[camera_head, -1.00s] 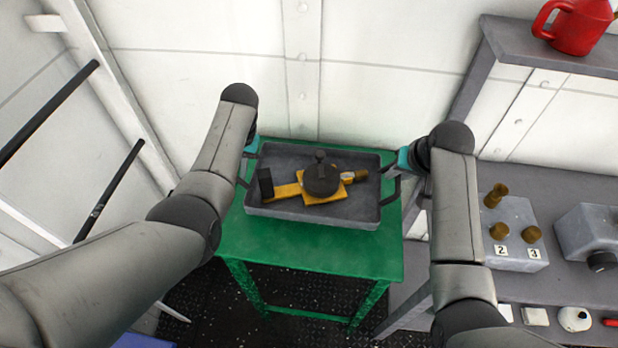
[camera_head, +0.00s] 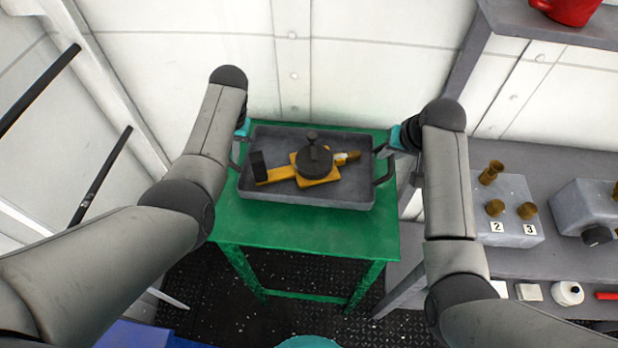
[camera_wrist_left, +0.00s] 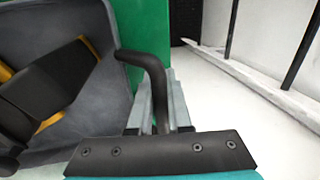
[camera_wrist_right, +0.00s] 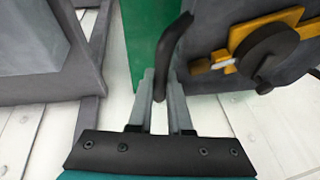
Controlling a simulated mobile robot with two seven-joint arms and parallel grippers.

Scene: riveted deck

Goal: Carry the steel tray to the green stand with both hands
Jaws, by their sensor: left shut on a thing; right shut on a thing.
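The steel tray (camera_head: 290,198) is a grey shallow box with dark side handles. It is over the top of the green stand (camera_head: 300,232) and looks roughly level; I cannot tell whether it touches. A yellow fixture with a dark round knob (camera_head: 313,158) lies in it. My left gripper (camera_head: 238,152) is shut on the tray's left handle, which shows between the fingers in the left wrist view (camera_wrist_left: 155,85). My right gripper (camera_head: 389,152) is shut on the right handle, seen in the right wrist view (camera_wrist_right: 172,50).
A grey bench (camera_head: 560,265) at the right holds a block with brass knobs (camera_head: 508,225) and small items. A red can (camera_head: 567,9) stands on the shelf above. Black rails (camera_head: 103,178) are at the left. White wall panels stand close behind the stand.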

